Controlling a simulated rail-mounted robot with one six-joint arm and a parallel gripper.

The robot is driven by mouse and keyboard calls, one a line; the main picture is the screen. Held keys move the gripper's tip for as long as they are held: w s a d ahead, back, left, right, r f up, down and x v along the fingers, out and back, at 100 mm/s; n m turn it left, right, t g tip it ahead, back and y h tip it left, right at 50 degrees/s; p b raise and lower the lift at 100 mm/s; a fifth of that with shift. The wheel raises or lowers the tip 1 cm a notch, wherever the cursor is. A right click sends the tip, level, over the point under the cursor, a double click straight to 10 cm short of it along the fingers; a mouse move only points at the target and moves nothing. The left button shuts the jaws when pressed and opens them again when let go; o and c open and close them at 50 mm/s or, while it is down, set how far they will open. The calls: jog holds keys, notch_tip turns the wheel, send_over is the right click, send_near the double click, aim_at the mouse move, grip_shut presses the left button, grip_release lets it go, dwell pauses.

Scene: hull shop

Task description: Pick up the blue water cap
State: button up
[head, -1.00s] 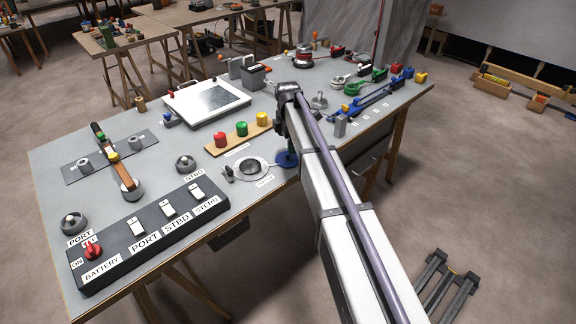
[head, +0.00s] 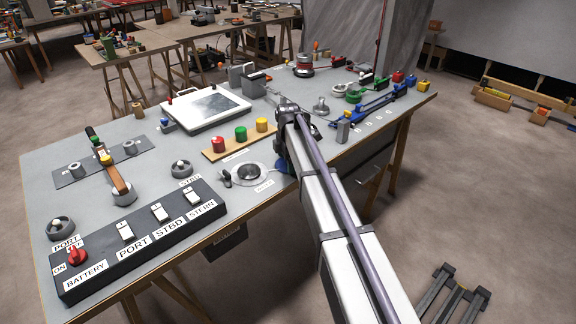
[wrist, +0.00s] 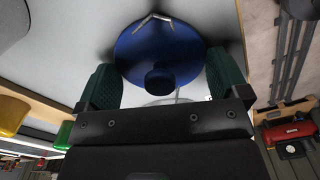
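The blue water cap (wrist: 160,48) is a round blue disc with a darker round knob in its middle. In the wrist view it lies between the two green-padded fingers of my gripper (wrist: 164,72), with clear space on both sides of the knob. The fingers are apart and hold nothing. In the head view only a small blue part of the cap (head: 281,165) shows beside my arm, near the bench's front edge; my arm hides the rest and the fingertips.
A round white fitting labelled on the bench (head: 248,173) lies left of the cap. A wooden strip with red, green and yellow caps (head: 241,141) is behind it. A grey upright block (head: 343,132) and blue tool (head: 368,108) stand right of my arm. The switch panel (head: 142,250) is front left.

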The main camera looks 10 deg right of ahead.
jog(key=shift+c, duration=0.7)
jog(key=shift+r, duration=0.15)
